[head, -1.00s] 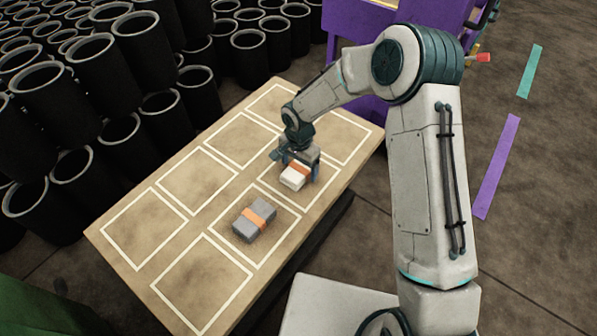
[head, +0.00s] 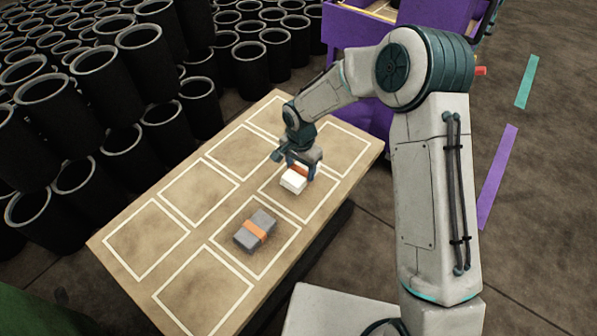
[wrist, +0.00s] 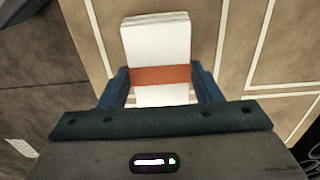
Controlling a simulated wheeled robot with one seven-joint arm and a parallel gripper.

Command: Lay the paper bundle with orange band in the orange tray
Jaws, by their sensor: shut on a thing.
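The paper bundle with orange band (head: 293,182) is a white block with an orange strip around its middle. It is at a marked square on the wooden table. My gripper (head: 301,167) points down over it. In the wrist view the blue fingers of my gripper (wrist: 160,90) are shut on the sides of the bundle (wrist: 156,45), at the orange band. I cannot tell whether the bundle touches the table. I see no orange tray in these views.
The wooden table (head: 178,233) has white outlined squares, several of them empty. A grey bundle with an orange band (head: 256,230) lies in the nearer square. Black cylinders (head: 150,50) crowd the left. A purple structure (head: 355,40) stands behind the table.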

